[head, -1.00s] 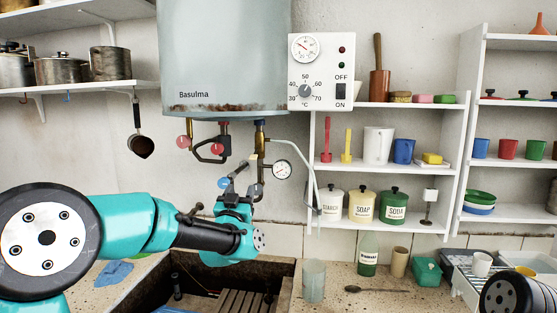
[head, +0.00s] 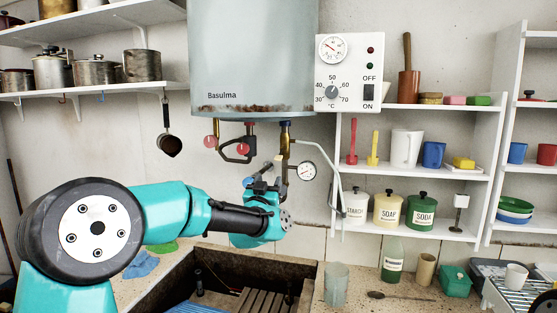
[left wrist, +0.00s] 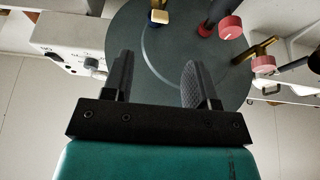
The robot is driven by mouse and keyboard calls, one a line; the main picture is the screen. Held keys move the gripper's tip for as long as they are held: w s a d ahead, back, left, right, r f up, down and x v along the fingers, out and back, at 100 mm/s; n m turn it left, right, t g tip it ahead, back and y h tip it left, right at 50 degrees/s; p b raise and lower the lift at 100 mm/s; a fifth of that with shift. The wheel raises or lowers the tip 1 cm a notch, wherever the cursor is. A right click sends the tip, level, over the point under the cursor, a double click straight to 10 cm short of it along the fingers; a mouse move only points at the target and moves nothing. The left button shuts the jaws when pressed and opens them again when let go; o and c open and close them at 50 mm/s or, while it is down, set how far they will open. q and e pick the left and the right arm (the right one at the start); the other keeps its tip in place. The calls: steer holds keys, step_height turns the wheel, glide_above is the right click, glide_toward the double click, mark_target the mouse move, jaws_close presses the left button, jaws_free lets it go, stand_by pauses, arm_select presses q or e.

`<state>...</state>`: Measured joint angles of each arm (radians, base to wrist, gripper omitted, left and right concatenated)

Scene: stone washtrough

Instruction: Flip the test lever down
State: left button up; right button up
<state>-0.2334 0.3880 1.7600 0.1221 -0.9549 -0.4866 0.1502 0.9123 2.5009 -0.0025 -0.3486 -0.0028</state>
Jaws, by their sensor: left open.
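The grey boiler (head: 250,60) hangs on the wall with pipes and valves under it. A small pale lever-like piece (head: 279,161) shows beside the brass pipe (head: 285,145). I cannot be sure that it is the test lever. My left gripper (head: 263,172) is below the boiler, in front of these pipes and hiding part of them. In the left wrist view, its two dark fingers (left wrist: 157,70) are apart with nothing between them. A pale block on a blue fitting (left wrist: 160,17) lies beyond the fingertips, apart from them. My right gripper is out of view.
A white control box (head: 349,75) is at the boiler's right. The stone trough (head: 170,290) lies below. Shelves (head: 410,172) hold jars at the right.

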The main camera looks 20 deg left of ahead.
mark_target(278, 157)
arm_select(q)
steer(key=x, duration=1.3)
jaws_close()
stand_by(0.5)
